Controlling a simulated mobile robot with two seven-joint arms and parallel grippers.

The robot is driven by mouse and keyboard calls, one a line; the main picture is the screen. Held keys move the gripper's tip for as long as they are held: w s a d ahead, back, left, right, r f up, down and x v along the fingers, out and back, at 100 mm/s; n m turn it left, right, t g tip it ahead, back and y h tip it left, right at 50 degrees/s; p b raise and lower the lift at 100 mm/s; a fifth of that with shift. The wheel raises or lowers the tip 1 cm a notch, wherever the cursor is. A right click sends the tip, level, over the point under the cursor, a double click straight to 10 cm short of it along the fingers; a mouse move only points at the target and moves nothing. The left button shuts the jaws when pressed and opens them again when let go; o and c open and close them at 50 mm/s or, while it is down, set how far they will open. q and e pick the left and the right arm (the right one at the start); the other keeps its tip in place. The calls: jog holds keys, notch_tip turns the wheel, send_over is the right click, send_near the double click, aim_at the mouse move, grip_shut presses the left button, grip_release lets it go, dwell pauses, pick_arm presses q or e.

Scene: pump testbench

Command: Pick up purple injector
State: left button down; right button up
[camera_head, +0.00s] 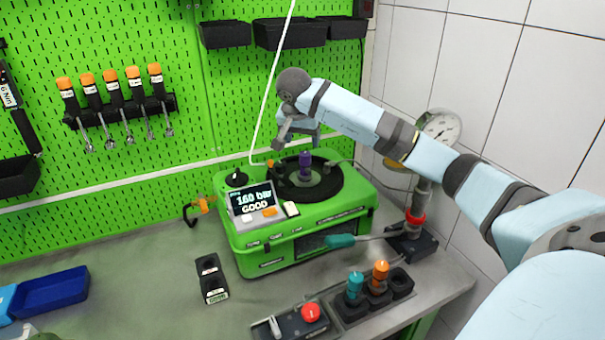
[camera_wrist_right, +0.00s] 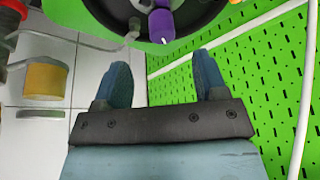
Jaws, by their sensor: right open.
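The purple injector (camera_head: 305,165) stands upright in the round black well on top of the green pump tester (camera_head: 352,205). In the right wrist view the purple injector (camera_wrist_right: 161,24) shows at the top, beyond the fingertips and roughly between them. My right gripper (camera_head: 282,142) hangs above and slightly left of it in the head view. Its two blue fingers (camera_wrist_right: 162,72) are apart with nothing between them, and they do not touch the injector. My left gripper is not in view.
The tester's display (camera_head: 253,199) reads 160 bar GOOD. A pressure gauge (camera_head: 439,128) stands at right by the tiled wall. A rack with teal (camera_head: 355,285) and orange (camera_head: 380,272) injectors is in front, near a red button (camera_head: 311,312). A black holder (camera_head: 211,279) lies left.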

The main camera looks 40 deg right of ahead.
aim_at(304, 155)
jog(key=x, duration=0.4)
jog(key=shift+w+f, duration=0.25)
jog(key=shift+w, duration=0.05)
jog(key=shift+f, duration=0.2)
jog(key=shift+f+p, duration=0.15)
jog(key=shift+p, duration=0.2)
jog(key=p+x, duration=0.1)
jog(key=x, duration=0.4)
jog(key=shift+s, duration=0.1)
jog(key=shift+c, duration=1.1)
grip_shut()
